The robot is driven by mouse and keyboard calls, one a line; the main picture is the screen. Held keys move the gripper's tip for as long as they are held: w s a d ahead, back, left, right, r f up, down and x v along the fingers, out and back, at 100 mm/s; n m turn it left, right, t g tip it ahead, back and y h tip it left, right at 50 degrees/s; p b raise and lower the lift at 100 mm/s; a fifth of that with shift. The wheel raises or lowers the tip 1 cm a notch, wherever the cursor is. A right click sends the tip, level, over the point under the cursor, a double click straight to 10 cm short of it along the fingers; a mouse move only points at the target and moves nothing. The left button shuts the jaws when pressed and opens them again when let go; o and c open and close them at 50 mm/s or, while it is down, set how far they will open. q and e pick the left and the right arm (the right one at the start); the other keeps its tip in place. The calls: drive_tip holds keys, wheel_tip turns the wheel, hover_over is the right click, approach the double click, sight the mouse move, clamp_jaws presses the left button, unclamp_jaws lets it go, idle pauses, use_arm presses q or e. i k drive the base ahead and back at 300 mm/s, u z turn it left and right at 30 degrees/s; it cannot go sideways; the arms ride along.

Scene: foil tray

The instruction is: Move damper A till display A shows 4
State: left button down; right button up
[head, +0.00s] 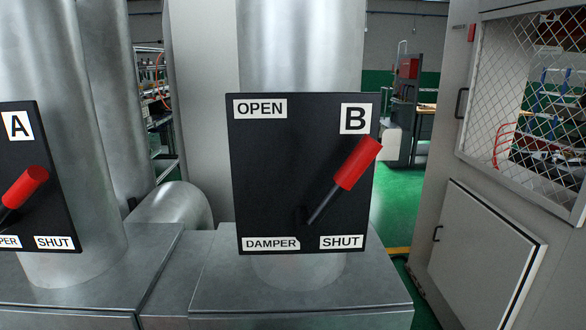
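Damper A's black panel (45,130) is at the left edge of the head view, partly cut off by the frame. It bears an "A" label and a "SHUT" label at its lower right. Its lever has a red grip (25,187) that points up and to the right. No display A shows in this view. Neither of my grippers is in view.
Damper B's black panel (275,170) stands in the middle, its red-gripped lever (357,163) tilted up to the right. Metal ducts (85,120) rise behind both panels from a metal housing (300,300). A grey cabinet with a mesh window (480,215) stands at right.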

sight(35, 176)
drive_tip(key=u, duration=0.35)
drive_tip(key=k, duration=0.95)
drive_tip(key=z, duration=0.05)
drive_tip(key=i, duration=0.4)
drive_tip(key=z, duration=0.25)
